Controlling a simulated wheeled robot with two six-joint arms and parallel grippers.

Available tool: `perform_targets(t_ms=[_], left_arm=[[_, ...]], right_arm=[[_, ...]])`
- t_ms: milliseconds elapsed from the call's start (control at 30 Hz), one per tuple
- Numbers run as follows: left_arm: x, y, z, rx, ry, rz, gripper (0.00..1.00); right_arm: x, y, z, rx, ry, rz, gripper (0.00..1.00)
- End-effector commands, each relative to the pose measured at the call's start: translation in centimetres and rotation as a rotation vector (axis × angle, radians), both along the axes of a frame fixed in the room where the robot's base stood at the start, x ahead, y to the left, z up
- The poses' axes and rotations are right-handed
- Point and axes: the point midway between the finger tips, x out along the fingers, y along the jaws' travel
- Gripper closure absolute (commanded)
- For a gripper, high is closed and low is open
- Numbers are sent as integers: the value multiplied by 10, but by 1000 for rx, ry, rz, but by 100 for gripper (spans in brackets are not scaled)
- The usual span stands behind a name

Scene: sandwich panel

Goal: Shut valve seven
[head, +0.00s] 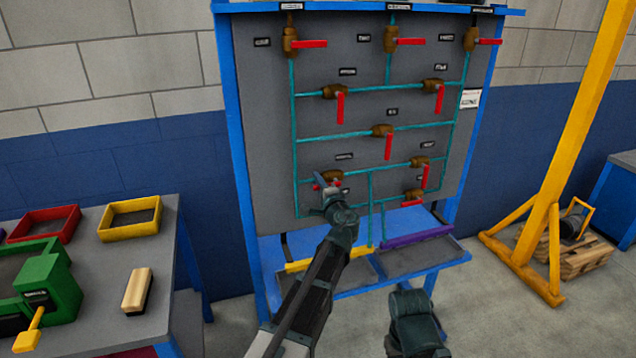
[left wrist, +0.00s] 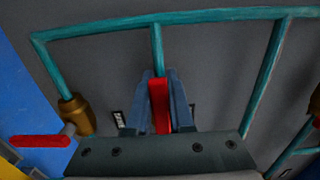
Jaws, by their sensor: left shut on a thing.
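A grey panel (head: 262,130) carries teal pipes and several brass valves with red lever handles. The number labels are too small to read, so I cannot tell which valve is seven. My left gripper (head: 326,184) is at the lower-left valve (head: 333,175), its fingers in front of the valve's lever. In the left wrist view, the left gripper (left wrist: 160,103) is shut on a red valve handle (left wrist: 160,106), which stands between its two fingers. The gripper hides most of this valve in the head view. My right arm's dark end is low in the head view; its fingers cannot be made out.
Another valve with a red handle (left wrist: 40,141) is at the left of the left wrist view. Below the panel are shelf trays with a yellow edge (head: 300,266) and a purple edge (head: 418,237). A bench with bins stands left. A yellow frame (head: 545,200) stands right.

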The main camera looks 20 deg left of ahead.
Motion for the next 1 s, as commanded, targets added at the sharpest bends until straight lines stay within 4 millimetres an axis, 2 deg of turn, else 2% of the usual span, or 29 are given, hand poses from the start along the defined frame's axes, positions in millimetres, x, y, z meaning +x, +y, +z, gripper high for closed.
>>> perform_targets(t_ms=[733,1000], left_arm=[[0,0,-1,-4,-3,-1,100],[0,-1,-7,-86,-57,-1,100]], right_arm=[[0,0,-1,0,0,0,50],[0,0,-7,0,0,0,50]])
